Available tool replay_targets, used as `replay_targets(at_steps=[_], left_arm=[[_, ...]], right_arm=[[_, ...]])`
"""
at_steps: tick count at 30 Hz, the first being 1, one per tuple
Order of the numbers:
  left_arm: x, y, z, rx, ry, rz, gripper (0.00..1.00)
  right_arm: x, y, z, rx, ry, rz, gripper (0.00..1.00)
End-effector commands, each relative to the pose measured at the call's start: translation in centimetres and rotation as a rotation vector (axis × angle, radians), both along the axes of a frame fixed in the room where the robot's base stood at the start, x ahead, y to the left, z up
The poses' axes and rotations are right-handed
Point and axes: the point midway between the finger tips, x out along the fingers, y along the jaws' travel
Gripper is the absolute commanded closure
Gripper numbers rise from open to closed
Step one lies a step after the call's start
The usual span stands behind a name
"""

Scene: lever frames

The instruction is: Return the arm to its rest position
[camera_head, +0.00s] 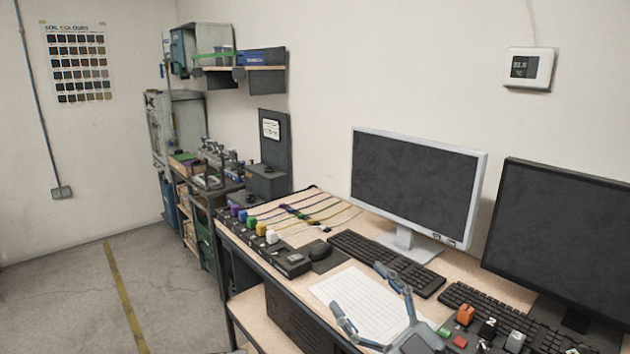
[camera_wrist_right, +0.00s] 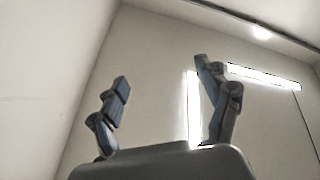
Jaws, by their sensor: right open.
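My right gripper (camera_head: 368,300) is at the bottom of the head view, in front of the white paper sheet and the keyboards. Its two fingers are spread wide, with nothing between them. In the right wrist view the same gripper (camera_wrist_right: 162,100) shows its two fingers apart and empty, against a bare wall and ceiling. My left gripper is not in view in either picture.
The floor (camera_head: 70,300) at left is clear.

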Motion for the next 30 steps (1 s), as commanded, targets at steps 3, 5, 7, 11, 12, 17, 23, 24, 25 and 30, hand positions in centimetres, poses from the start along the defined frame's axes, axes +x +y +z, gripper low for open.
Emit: replay_targets(at_steps=[3, 5, 7, 11, 12, 17, 23, 24, 25, 30], left_arm=[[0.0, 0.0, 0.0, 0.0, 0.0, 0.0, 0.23], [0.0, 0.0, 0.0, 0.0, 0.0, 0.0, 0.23], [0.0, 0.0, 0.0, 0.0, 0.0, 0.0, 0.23], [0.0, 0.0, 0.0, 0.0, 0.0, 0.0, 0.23], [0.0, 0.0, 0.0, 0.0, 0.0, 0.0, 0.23], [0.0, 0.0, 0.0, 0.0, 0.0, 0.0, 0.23], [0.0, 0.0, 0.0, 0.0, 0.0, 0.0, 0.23], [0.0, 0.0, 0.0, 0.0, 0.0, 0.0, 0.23], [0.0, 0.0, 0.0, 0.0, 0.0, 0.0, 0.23], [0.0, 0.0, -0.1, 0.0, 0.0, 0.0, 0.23]], right_arm=[[1.0, -5.4, -3.2, 0.156, 0.189, -0.279, 0.23], [1.0, -8.1, -6.1, 0.195, 0.316, -0.414, 0.23], [0.1, -10.8, -10.2, 0.213, 0.488, -0.556, 0.23], [-4.1, -14.0, -18.7, 0.168, 0.839, -0.741, 0.23], [-5.8, -14.5, -21.0, 0.142, 0.942, -0.775, 0.23], [-12.6, -14.9, -27.3, 0.026, 1.272, -0.821, 0.23], [-19.6, -14.1, -31.2, -0.105, 1.552, -0.787, 0.23], [-20.9, -13.9, -31.7, -0.129, 1.599, -0.775, 0.23], [-21.9, -13.8, -32.0, -0.147, 1.634, -0.764, 0.23], [-26.1, -12.9, -34.0, -0.237, 1.788, -0.701, 0.23]])
